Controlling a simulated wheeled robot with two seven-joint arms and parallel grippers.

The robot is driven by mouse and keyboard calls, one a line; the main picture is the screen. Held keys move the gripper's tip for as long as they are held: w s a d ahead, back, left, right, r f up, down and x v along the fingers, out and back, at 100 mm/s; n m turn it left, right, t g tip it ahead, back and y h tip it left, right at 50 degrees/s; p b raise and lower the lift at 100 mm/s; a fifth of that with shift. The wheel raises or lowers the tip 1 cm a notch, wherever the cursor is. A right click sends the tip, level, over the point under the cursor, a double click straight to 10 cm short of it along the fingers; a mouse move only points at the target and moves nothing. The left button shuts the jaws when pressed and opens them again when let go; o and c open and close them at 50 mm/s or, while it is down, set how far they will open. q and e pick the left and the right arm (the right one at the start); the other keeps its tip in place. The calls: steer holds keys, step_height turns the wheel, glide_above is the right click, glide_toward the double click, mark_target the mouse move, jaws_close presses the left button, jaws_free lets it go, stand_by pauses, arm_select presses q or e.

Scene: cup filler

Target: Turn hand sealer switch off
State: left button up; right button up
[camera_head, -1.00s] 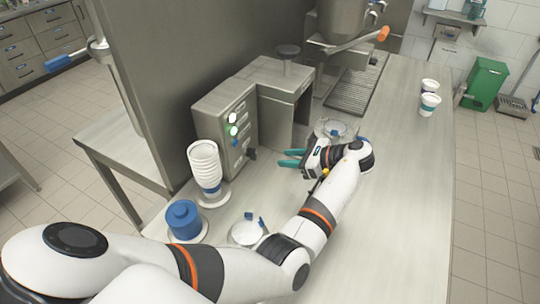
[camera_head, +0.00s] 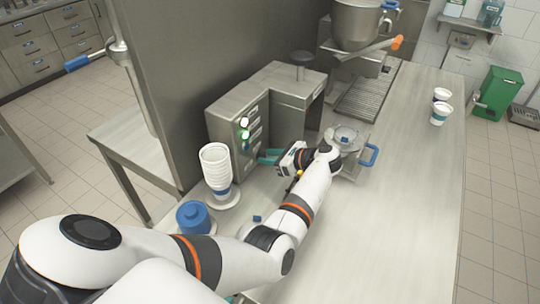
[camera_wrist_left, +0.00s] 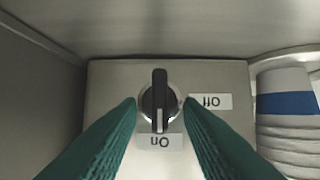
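The hand sealer (camera_head: 238,120) is a grey metal box in the head view, with lit green and white buttons on its front. In the left wrist view its black rotary switch (camera_wrist_left: 160,90) stands upright in the picture, its white mark toward the upside-down "On" label (camera_wrist_left: 159,141). The "Off" label (camera_wrist_left: 210,101) is to the right of the knob. My left gripper (camera_head: 267,156) is at the sealer's front. Its teal fingers are open, one on each side of the knob, with visible gaps. A teal sliver at the head view's bottom edge may be my right gripper (camera_head: 234,299).
A stack of white cups (camera_head: 216,165) and a blue container (camera_head: 193,216) stand left of my left arm. A clear bowl on a stand with a blue handle (camera_head: 371,155) is behind the wrist.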

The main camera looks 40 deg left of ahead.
arm_select(q)
steer(key=shift+a, duration=0.1)
jaws_close()
